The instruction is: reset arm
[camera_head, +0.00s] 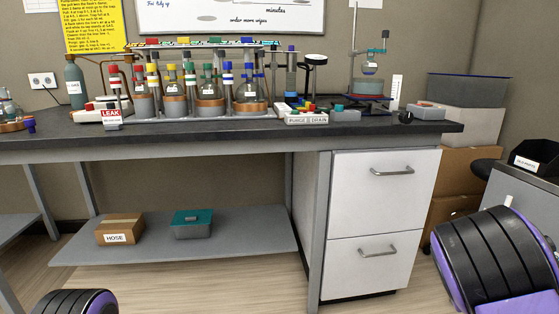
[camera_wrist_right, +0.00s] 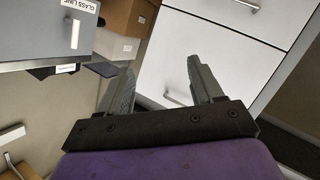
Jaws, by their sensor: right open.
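My right gripper (camera_wrist_right: 160,78) shows in the right wrist view with its two grey fingers wide apart and nothing between them. A white drawer front (camera_wrist_right: 225,55) lies beyond the fingers, apart from them as far as I can tell. In the head view, a black and purple part of my right arm shows at the lower right, and a similar part of my left arm shows at the lower left. Neither gripper shows in the head view. My left gripper is out of sight.
A dark bench top (camera_head: 260,130) carries a row of flasks with coloured caps (camera_head: 209,98), a LEAK sign (camera_head: 112,119) and a PURGE DRAIN box (camera_head: 303,117). A drawer cabinet (camera_head: 383,195) stands below. A grey cabinet (camera_head: 520,195) stands at the right, near my right arm.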

